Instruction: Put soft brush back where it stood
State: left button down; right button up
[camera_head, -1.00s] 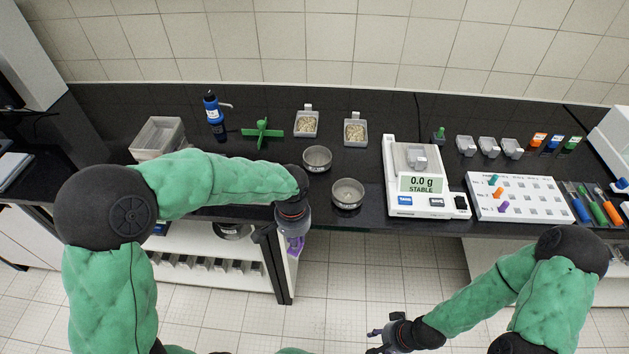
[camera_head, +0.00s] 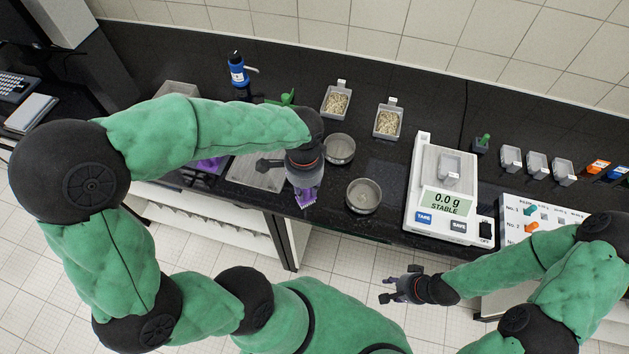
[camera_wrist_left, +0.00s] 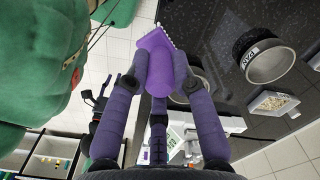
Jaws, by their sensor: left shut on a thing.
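My left gripper (camera_head: 304,178) is shut on the soft brush (camera_head: 307,198), a purple piece hanging low at the front edge of the black bench. In the left wrist view the brush (camera_wrist_left: 162,65) sits between the fingers, with a pale bristle edge at its far end. The place where the brush stood cannot be made out for certain. A purple patch (camera_head: 210,163) shows beyond my left arm, mostly hidden. My right gripper (camera_head: 396,288) is empty, fingers apart, in front of the bench over the floor.
A grey flat tray (camera_head: 250,174) lies left of my left gripper. Two round metal bowls (camera_head: 364,197) (camera_head: 340,149) stand to its right. The balance (camera_head: 446,195) reads 0.0 g. Trays of grains (camera_head: 388,121) and a blue bottle (camera_head: 238,76) stand behind.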

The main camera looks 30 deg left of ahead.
pick_arm(q)
jog(key=shift+w+a+f+b, duration=0.4)
jog(key=shift+w+f, duration=0.95)
jog(key=shift+f, duration=0.4)
jog(key=shift+w+a+f+b, duration=0.4)
jog(key=shift+w+f, duration=0.9)
jog(key=shift+f, duration=0.45)
jog(key=shift+w+a+f+b, duration=0.3)
jog(key=shift+w+a+f, duration=0.1)
jog(key=shift+w+f, duration=1.15)
jog(key=shift+s+f, duration=0.15)
jog(key=shift+s, duration=0.05)
jog(key=shift+f, duration=0.15)
jog(key=c, duration=1)
grip_release()
jog(key=shift+c, duration=0.2)
